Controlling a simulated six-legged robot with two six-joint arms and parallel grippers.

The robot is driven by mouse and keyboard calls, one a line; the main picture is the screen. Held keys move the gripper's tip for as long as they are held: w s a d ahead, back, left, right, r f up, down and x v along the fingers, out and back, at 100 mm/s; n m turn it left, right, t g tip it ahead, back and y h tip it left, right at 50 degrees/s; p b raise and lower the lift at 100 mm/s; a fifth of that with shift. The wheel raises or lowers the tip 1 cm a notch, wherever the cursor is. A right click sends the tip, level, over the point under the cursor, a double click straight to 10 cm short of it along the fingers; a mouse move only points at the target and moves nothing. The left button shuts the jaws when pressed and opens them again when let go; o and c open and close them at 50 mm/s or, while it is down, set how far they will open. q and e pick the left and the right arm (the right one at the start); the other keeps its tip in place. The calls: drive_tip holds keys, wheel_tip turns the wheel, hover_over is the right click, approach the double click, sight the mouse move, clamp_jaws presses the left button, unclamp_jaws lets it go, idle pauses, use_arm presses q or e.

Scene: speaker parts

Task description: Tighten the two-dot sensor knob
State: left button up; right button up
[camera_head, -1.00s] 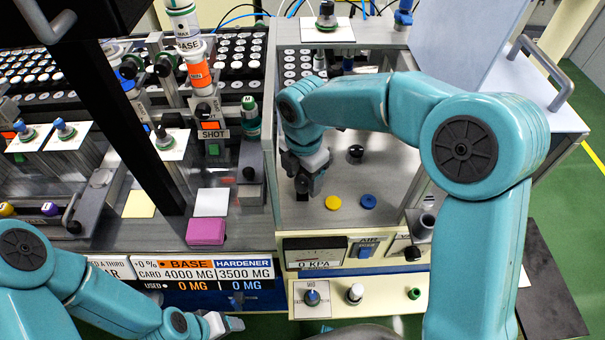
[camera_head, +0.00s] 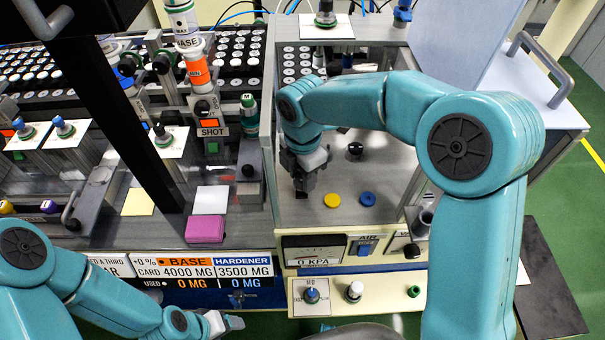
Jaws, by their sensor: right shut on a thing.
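My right gripper (camera_head: 302,190) points down inside the grey walled bay, at its left side. It is shut on a small dark thing, mostly hidden by the jaws, which looks like a knob. No dots can be made out on it. A black knob (camera_head: 355,149) stands apart from the gripper, to its right and further back. My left gripper (camera_head: 234,323) is low at the front, below the mass display, away from the bay; its jaws are too small to read.
A yellow disc (camera_head: 332,200) and a blue disc (camera_head: 367,199) lie on the bay floor. A pressure gauge panel (camera_head: 314,251) reading 0 KPA is on the bay's front. A pink block (camera_head: 206,229) sits left of the bay. Bottles and racks fill the back left.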

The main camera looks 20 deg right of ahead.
drive_tip(key=m+b, duration=0.1)
drive_tip(key=m, duration=0.3)
drive_tip(key=m+b, duration=0.1)
drive_tip(key=m, duration=0.4)
drive_tip(key=shift+s, duration=0.1)
drive_tip(key=m, duration=0.4)
drive_tip(key=shift+b, duration=0.35)
drive_tip(key=shift+r+m+b, duration=0.1)
drive_tip(key=shift+m+b, duration=0.25)
drive_tip(key=shift+m, duration=1.65)
drive_tip(key=o, duration=1.1)
drive_tip(key=shift+s, duration=0.15)
drive_tip(key=shift+c, duration=0.2)
drive_tip(key=shift+a, duration=0.1)
wheel_tip(320, 180, up, 8)
drive_tip(key=shift+f, duration=0.2)
